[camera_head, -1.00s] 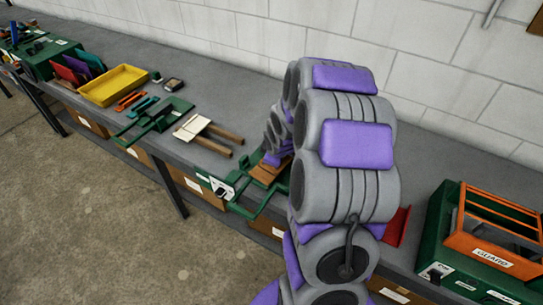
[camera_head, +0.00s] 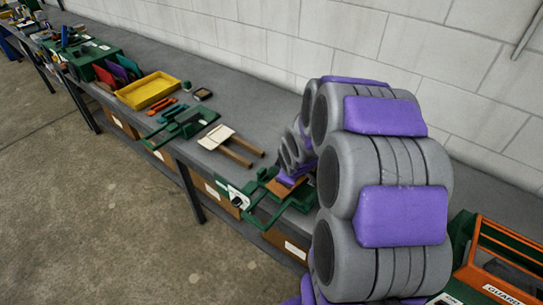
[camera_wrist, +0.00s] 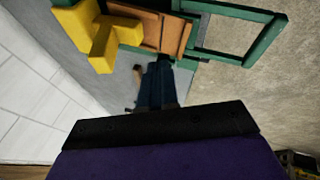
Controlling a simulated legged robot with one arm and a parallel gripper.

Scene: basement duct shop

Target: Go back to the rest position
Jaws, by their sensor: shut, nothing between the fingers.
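My arm rises large in the right half of the head view and bends down toward the bench. Its far end hides my gripper there. In the wrist view my gripper (camera_wrist: 157,85) shows as dark narrow fingers beyond a black and purple block, shut and empty. It points toward a green frame fixture (camera_wrist: 268,38) with a brown board (camera_wrist: 174,36) in it. A yellow piece (camera_wrist: 103,42) sits beside the board. In the head view the fixture (camera_head: 262,216) stands at the bench's front edge, with its board (camera_head: 286,187) beside my arm's end.
The long grey bench (camera_head: 270,110) runs along a white block wall. A yellow tray (camera_head: 148,90), a green fixture (camera_head: 186,124) and a pale board with wooden handles (camera_head: 217,137) lie to the left. An orange guard (camera_head: 500,262) stands at the right, partly behind my arm.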

